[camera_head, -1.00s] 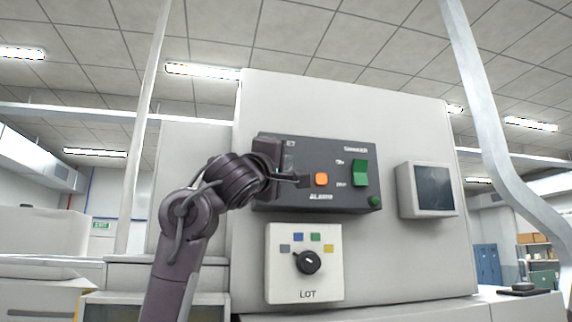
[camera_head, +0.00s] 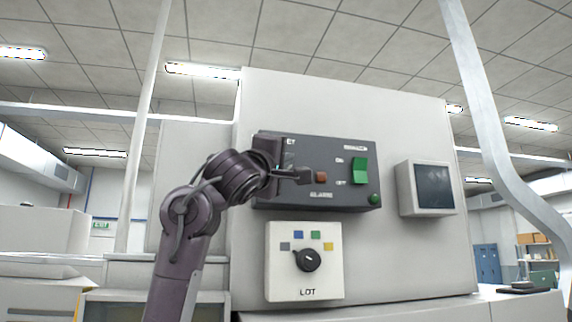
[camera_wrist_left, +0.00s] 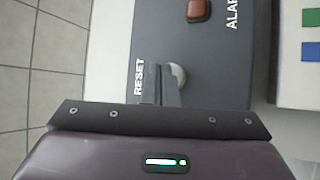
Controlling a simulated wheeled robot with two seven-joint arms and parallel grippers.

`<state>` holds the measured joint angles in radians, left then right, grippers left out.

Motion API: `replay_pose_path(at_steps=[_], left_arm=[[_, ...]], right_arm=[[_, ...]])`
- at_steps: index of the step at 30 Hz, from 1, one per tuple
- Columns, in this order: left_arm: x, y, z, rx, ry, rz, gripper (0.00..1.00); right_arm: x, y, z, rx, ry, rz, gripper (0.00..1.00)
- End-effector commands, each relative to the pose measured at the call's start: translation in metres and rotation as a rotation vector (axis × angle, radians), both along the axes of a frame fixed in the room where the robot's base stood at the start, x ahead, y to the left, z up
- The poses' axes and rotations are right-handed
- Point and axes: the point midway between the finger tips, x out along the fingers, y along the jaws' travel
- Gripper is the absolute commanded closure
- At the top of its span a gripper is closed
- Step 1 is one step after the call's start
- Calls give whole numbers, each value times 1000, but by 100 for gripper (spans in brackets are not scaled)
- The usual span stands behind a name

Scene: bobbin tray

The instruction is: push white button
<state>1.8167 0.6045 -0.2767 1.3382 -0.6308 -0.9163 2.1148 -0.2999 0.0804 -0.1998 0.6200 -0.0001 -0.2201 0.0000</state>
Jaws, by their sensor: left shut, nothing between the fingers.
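A round white button (camera_wrist_left: 178,75) sits beside the RESET lettering on the dark panel (camera_head: 330,195). In the left wrist view it is partly covered by the fingers of my left gripper (camera_wrist_left: 166,88). The fingers are closed together and empty, with their tips at the button; I cannot tell exactly whether they touch it. In the head view my left gripper (camera_head: 303,176) hides the white button. A square alarm button (camera_head: 321,177), dull red-brown, is just right of the fingertips; it also shows in the left wrist view (camera_wrist_left: 199,10). My right gripper is not in view.
A green rocker switch (camera_head: 360,171) and a round green button (camera_head: 375,199) are on the panel's right. Below is a white LOT plate (camera_head: 279,285) with a black knob (camera_head: 308,260). A small screen (camera_head: 434,186) stands out at the right.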

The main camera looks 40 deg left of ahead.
Motion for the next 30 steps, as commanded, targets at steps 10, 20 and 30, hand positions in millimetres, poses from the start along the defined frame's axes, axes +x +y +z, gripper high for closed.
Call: replay_pose_path(at_steps=[10,20,30], left_arm=[[-6,-7,0,2,0,-1,100],[-17,-21,-2,1,-3,-4,100],[-37,-43,-1,2,-2,-3,100]], right_arm=[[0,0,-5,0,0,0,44],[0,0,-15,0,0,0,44],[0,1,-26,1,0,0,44]])
